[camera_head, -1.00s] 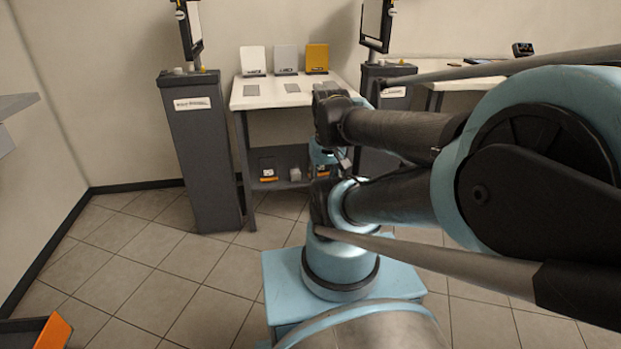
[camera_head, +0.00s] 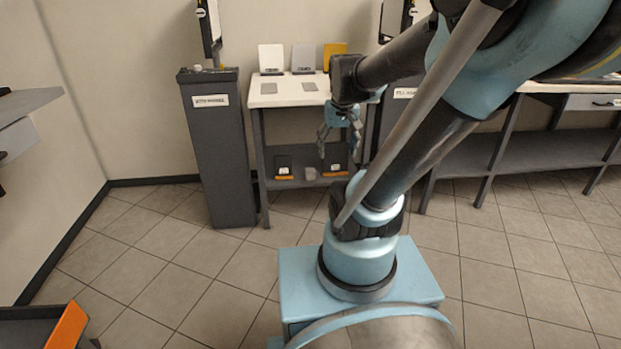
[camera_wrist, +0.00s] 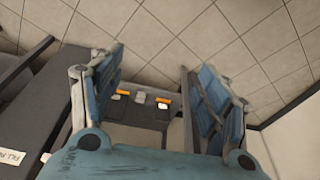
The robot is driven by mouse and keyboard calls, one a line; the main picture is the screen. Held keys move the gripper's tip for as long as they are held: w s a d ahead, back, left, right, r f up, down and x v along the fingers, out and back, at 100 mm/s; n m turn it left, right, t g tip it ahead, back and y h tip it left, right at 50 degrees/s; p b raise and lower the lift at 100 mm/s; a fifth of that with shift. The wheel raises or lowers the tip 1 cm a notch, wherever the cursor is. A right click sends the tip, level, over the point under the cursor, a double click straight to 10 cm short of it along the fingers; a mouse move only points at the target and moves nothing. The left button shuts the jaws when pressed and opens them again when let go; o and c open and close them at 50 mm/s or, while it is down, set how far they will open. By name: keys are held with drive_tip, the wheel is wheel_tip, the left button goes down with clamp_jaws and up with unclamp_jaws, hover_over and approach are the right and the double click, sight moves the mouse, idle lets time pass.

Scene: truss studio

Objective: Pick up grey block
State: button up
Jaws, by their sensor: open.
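A small grey block (camera_head: 310,173) sits on the lower shelf of the white-topped table, between two dark items with orange edges. In the wrist view the grey block (camera_wrist: 140,97) shows between my fingers, some way beyond them. My gripper (camera_head: 338,150) hangs in front of the table, to the right of the block in the head view. In the wrist view my gripper (camera_wrist: 150,70) has its two blue-padded fingers spread wide with nothing between them. It is apart from the block.
The lower shelf (camera_head: 268,160) lies under the white tabletop (camera_head: 285,98). A dark pedestal (camera_head: 220,150) stands to the left. The dark item with orange (camera_head: 284,168) and another (camera_head: 335,168) flank the block. Tiled floor in front is clear.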

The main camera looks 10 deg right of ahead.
drive_tip(key=w+r, duration=0.1)
drive_tip(key=w, duration=1.7)
drive_tip(key=t, duration=0.2)
hover_over(310, 170)
drive_tip(key=s, duration=0.6)
wheel_tip(310, 170, down, 31)
drive_tip(key=x, duration=1.2)
drive_tip(key=shift+s+d+f, duration=0.15)
drive_tip(key=shift+s+f, duration=0.05)
drive_tip(key=shift+f, duration=0.25)
drive_tip(key=shift+s+x, duration=0.15)
drive_tip(key=shift+x, duration=0.7)
drive_tip(key=shift+s+x, duration=0.15)
drive_tip(key=shift+x, duration=1.75)
drive_tip(key=shift+c, duration=0.3)
